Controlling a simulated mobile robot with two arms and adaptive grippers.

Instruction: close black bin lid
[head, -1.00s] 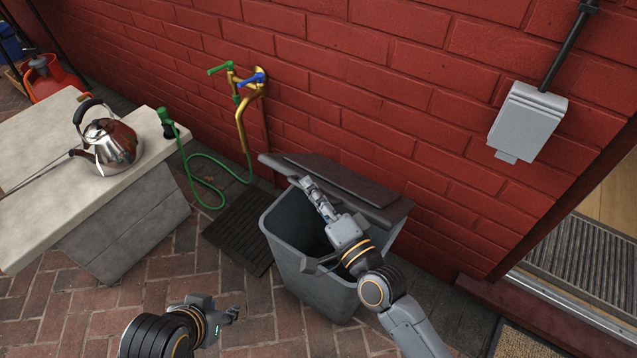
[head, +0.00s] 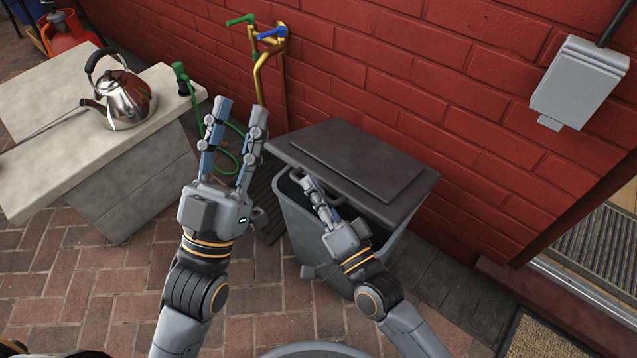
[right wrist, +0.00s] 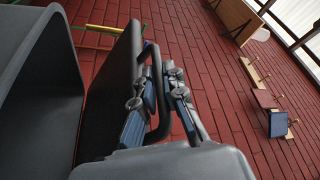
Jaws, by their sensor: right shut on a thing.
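The grey bin (head: 300,232) stands against the brick wall. Its black lid (head: 372,160) is hinged at the back and slopes over the opening, with a dark gap between its front edge and the rim. My right gripper (head: 318,190) is at the lid's front edge. In the right wrist view it (right wrist: 157,95) is shut on the lid's dark loop handle (right wrist: 157,62), and the lid (right wrist: 112,85) stands apart from the bin body. My left gripper (head: 238,112) is raised left of the bin, its two fingers apart and empty.
A stone counter (head: 60,150) with a steel kettle (head: 122,98) stands at the left. A green hose (head: 224,160) hangs from the brass tap (head: 262,65) behind my left gripper. A grey wall box (head: 578,82) and a doorway lie right. Brick paving in front is partly clear.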

